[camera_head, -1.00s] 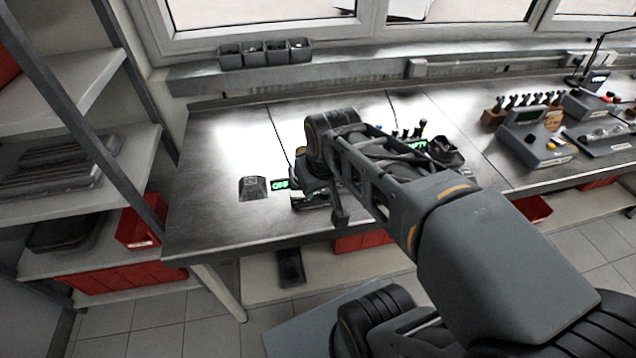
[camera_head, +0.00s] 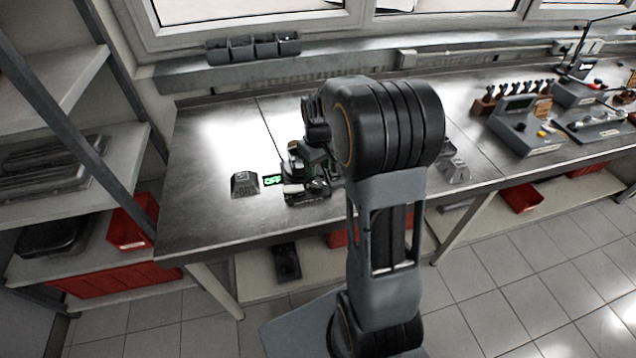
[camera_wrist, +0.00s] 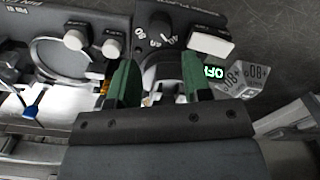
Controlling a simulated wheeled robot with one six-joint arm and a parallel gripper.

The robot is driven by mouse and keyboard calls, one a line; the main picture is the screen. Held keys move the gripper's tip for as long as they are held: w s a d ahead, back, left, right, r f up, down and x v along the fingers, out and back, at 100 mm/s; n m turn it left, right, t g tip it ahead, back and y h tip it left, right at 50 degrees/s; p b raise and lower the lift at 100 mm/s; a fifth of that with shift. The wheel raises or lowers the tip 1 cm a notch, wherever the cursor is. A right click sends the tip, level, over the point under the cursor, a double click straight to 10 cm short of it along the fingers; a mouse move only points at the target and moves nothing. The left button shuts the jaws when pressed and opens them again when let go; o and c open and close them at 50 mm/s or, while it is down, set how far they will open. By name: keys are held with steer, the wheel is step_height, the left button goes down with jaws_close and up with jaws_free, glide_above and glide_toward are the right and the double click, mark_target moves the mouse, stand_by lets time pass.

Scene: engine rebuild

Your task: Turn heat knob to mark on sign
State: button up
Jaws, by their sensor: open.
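In the wrist view, my gripper (camera_wrist: 158,60) is open, its two green fingers on either side of a pale round part of a dark grey unit. I cannot tell whether they touch it. A black knob (camera_wrist: 160,28) with white dial numbers around it sits just beyond the fingertips. The unit's green display (camera_wrist: 213,72) shows upside down right of the fingers and seems to read OFF; the head view shows the display too (camera_head: 273,180). A grey angular sign (camera_wrist: 245,78) bearing 80 stands beside it, also in the head view (camera_head: 245,184). There my fingers are hard to make out.
In the wrist view, another grey unit with pale knobs (camera_wrist: 76,40) lies left, with a blue-handled part (camera_wrist: 32,108) nearby. In the head view, the steel bench (camera_head: 205,145) is clear left of the sign. More instruments (camera_head: 525,125) stand at the right.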

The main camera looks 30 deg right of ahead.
mark_target(318, 184)
step_height(318, 184, down, 8)
steer(key=shift+p, duration=0.4)
steer(key=c, duration=0.6)
steer(key=shift+c, duration=0.2)
